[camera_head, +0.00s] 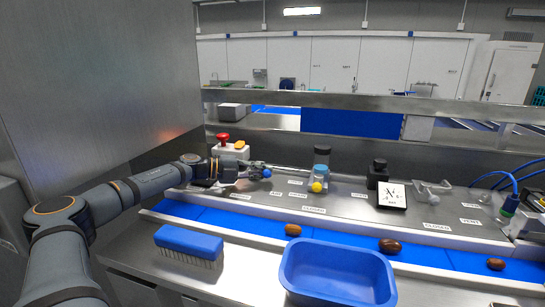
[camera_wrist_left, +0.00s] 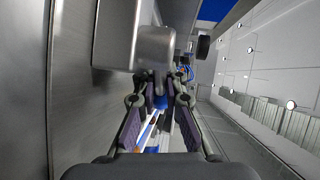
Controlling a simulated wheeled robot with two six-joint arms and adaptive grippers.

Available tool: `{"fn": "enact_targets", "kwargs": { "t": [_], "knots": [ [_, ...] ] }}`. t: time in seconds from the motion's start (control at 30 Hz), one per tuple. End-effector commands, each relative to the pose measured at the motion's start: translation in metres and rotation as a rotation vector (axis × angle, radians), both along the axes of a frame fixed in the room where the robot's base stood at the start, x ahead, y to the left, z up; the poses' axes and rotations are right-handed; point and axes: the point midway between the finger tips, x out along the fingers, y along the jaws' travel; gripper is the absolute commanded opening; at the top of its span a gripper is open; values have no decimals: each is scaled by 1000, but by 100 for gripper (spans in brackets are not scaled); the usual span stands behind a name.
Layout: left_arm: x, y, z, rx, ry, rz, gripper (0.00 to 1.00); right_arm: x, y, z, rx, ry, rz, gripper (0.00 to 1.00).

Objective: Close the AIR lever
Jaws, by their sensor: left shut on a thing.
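My left gripper (camera_head: 262,172) reaches in from the left over the steel panel behind the belt. It is shut on a small blue-tipped part, which I take to be the AIR lever (camera_head: 267,173). The blue tip (camera_wrist_left: 161,102) also shows between the fingertips of my left gripper (camera_wrist_left: 160,98) in the left wrist view, with a pale rod below it. The lever's base is hidden by the gripper, and the small labels near it are too blurred to read surely. My right gripper is in neither view.
A red-button box (camera_head: 230,150) stands behind the left gripper. A bottle with a blue band and a yellow ball (camera_head: 317,187) are to its right. In front lie the blue belt (camera_head: 235,218) with several dates, a blue-backed brush (camera_head: 188,241) and a blue tub (camera_head: 337,250).

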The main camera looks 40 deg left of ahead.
Motion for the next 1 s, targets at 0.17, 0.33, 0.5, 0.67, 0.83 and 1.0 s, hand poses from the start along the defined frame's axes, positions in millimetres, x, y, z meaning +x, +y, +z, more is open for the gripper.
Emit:
{"fn": "enact_targets", "kwargs": {
  "t": [0.17, 0.33, 0.5, 0.67, 0.83, 1.0],
  "knots": [
    [-4, 1, 3, -7, 1, -16, 0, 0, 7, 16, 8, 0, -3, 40],
    [-6, 1, -2, -6, 6, -22, 0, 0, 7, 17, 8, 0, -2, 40],
    [-6, 0, -4, -5, 7, -24, 0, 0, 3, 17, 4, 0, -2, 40],
    [-7, -1, -5, -4, 9, -26, 14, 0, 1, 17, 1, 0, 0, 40],
    [-6, 0, -5, -4, 9, -24, 32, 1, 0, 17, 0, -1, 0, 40],
    [-6, 1, -4, -3, 7, -20, 32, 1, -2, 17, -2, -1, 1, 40]
  ]
}}
